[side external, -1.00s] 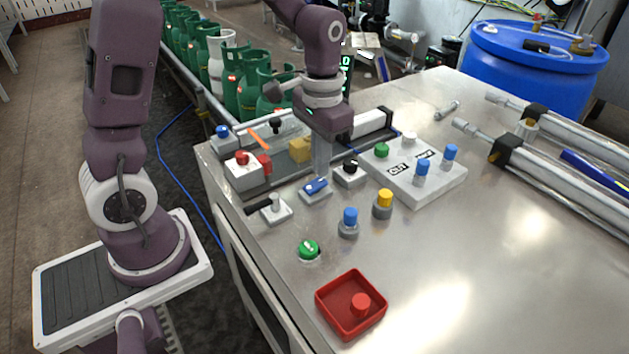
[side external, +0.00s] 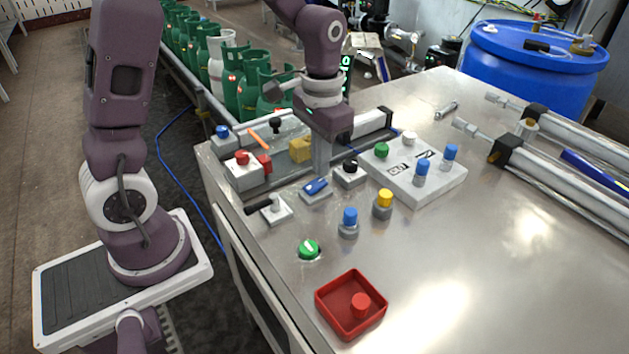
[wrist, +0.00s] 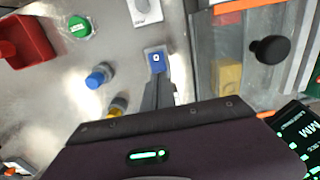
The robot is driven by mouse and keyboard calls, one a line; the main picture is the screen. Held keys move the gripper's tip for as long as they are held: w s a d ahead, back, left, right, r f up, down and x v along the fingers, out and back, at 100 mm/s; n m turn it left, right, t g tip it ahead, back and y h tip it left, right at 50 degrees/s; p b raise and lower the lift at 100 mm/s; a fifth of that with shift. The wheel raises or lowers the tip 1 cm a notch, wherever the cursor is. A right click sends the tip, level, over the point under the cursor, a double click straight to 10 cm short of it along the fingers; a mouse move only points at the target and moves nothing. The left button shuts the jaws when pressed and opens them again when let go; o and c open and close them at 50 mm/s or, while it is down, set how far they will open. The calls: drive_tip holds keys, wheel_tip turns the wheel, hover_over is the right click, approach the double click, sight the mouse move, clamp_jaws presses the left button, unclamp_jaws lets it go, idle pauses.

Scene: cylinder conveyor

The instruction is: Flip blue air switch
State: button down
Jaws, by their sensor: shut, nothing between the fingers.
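The blue air switch (side external: 316,187) is a small blue rocker on a pale grey base on the steel table. It sits between a lever with a black handle and a black knob. My gripper (side external: 321,172) points down just behind the switch, with its fingers shut and empty. In the wrist view the blue switch (wrist: 156,61) shows right at the tips of my fingers (wrist: 158,80). I cannot tell whether the tips touch it.
A black-handled lever (side external: 272,208) stands to the left and a black knob (side external: 349,170) to the right. Blue (side external: 348,222) and yellow (side external: 384,204) buttons, a green knob (side external: 309,249) and a red tray (side external: 335,318) are nearer. A white button panel (side external: 425,190) is at right.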

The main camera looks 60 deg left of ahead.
sight(321, 180)
drive_tip(key=shift+f, duration=1)
idle(0.6)
drive_tip(key=shift+r, duration=3.55)
drive_tip(key=s+d+r+t, duration=0.1)
drive_tip(key=s+r+t, duration=0.1)
drive_tip(key=s, duration=0.6)
drive_tip(key=s+d+r+t, duration=0.2)
drive_tip(key=s+r, duration=0.3)
drive_tip(key=s, duration=0.4)
drive_tip(key=shift+s+d+r+t, duration=0.25)
drive_tip(key=shift+d+r+t, duration=0.05)
drive_tip(key=shift+t, duration=0.5)
